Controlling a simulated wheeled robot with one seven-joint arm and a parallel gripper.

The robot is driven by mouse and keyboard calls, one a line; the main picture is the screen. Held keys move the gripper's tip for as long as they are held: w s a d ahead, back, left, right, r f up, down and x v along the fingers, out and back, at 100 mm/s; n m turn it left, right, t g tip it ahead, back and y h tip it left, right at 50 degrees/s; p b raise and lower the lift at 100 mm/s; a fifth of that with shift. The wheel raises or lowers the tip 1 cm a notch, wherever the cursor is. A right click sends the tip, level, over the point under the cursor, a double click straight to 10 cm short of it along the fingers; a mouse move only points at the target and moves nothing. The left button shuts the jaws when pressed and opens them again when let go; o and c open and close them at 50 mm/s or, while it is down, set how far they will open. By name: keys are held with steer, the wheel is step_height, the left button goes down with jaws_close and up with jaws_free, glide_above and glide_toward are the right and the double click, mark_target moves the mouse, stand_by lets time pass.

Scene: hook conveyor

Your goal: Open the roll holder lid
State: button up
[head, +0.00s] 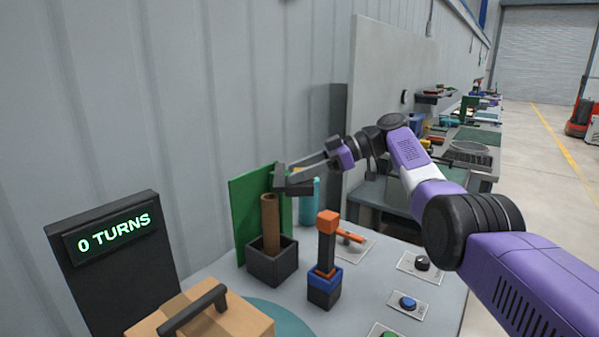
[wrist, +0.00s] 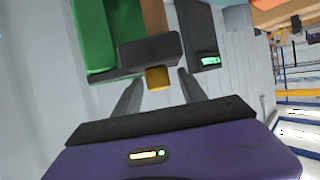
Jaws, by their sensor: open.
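The roll holder has a green back panel (head: 240,215), a dark box base (head: 272,266) and an upright brown roll (head: 270,222). A dark block (head: 279,177), which looks like its lid, sits at the top of the roll. In the wrist view the dark lid (wrist: 150,52) bears a small yellow knob (wrist: 157,78), with the green panel (wrist: 92,40) behind. My gripper (head: 290,182) is open at the lid. In the wrist view the knob shows between the fingertips of my gripper (wrist: 161,78). I cannot tell whether the fingers touch it.
A display reading "0 TURNS" (head: 112,232) stands at left. A tan box with a dark handle (head: 215,325) is at the front. A dark post with blue band and orange top (head: 326,258) stands right of the holder. Buttons and a dial (head: 421,263) lie further right.

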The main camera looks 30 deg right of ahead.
steer(key=v, duration=0.7)
steer(key=shift+s+d, duration=0.15)
steer(key=shift+d, duration=0.1)
steer(key=shift+r, duration=0.1)
